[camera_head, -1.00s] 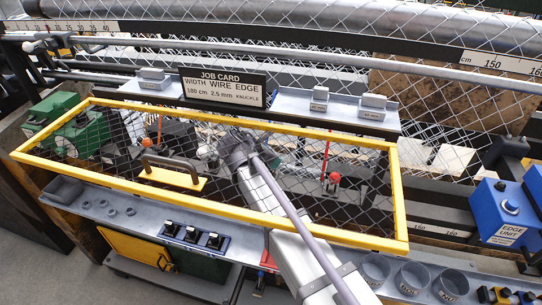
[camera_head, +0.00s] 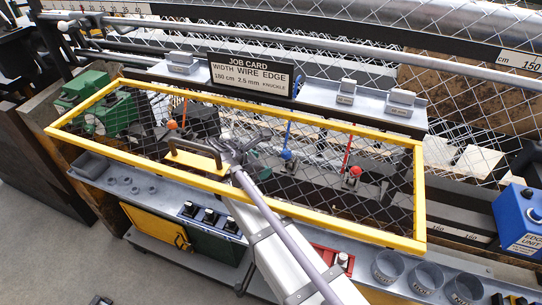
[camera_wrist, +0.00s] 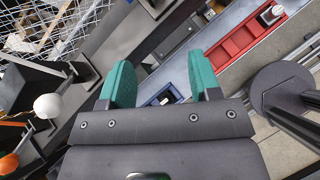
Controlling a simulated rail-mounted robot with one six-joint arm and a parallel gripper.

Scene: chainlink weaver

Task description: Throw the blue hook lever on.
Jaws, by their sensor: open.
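The guard lies across the lever bay. An orange-red lever (camera_head: 184,112) stands to its left and a red lever (camera_head: 347,152) to its right.
A job card (camera_head: 252,77) stands behind the guard. The front ledge carries black switches (camera_head: 209,216), a red tray (camera_head: 328,258) and several grey cups (camera_head: 389,268). The red tray also shows in the wrist view (camera_wrist: 235,42). A blue edge unit (camera_head: 520,218) stands at right.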

